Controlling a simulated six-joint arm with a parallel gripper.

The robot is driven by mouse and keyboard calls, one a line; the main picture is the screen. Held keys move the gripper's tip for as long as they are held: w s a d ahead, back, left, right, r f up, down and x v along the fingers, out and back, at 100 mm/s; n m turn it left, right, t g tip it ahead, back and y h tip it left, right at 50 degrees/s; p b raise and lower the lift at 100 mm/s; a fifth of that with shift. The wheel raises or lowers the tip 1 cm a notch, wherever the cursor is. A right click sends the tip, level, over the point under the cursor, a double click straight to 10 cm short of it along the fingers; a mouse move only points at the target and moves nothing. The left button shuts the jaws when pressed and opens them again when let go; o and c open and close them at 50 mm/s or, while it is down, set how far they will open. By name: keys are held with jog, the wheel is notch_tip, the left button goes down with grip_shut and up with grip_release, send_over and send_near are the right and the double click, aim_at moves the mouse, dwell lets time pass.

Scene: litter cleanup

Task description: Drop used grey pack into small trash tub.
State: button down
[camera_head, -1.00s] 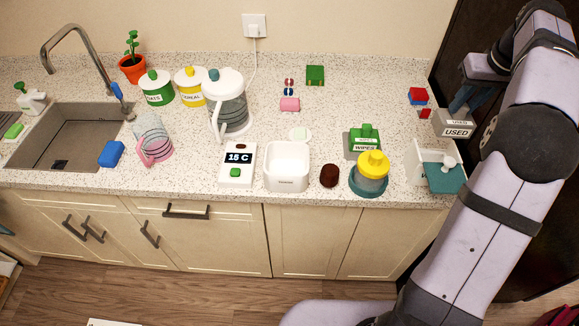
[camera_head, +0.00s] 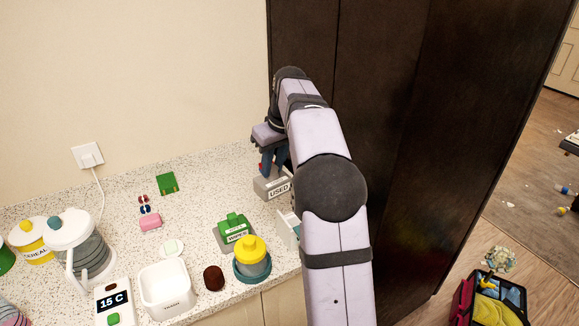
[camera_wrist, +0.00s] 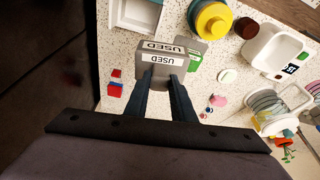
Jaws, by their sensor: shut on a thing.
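The used grey pack (camera_head: 272,186) is a grey box labelled USED, at the back right of the counter beside the dark cabinet. In the wrist view the pack (camera_wrist: 163,58) sits at my fingertips. My gripper (camera_wrist: 163,80) is shut on it, with one dark blue finger at each side. In the head view my gripper (camera_head: 270,166) is partly hidden by my arm. I cannot tell whether the pack is clear of the counter. The small trash tub (camera_head: 166,288) is a white, open, square tub near the front edge; it also shows in the wrist view (camera_wrist: 262,46).
A green wipes pack (camera_head: 233,230), a yellow-lidded jar (camera_head: 251,254) and a brown round thing (camera_head: 213,278) stand between pack and tub. A white tray (camera_wrist: 136,14) is near the pack. A red and blue block (camera_wrist: 116,88) lies beside it. The cabinet (camera_head: 400,120) bounds the right.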

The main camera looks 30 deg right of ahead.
jog(key=a+n+y+p, duration=0.1)
jog(key=a+n+p, duration=0.25)
jog(key=a, duration=1.55)
jog(key=s+a+f+n+g+y+p, duration=0.1)
jog(key=s+a+f+n, duration=0.1)
jog(key=a+n, duration=0.4)
jog(key=s+a+f+n+g, duration=0.2)
jog(key=s+a+f+n, duration=0.1)
jog(key=a+n, duration=0.4)
jog(key=shift+s+a+f+y+p, duration=0.15)
jog(key=shift+a+f+y+p, duration=0.35)
jog(key=shift+a, duration=0.4)
jog(key=shift+f+b, duration=0.15)
jog(key=shift+b, duration=0.15)
notch_tip(320, 180, down, 11)
jog(key=b, duration=0.8)
jog(key=shift+f, duration=0.15)
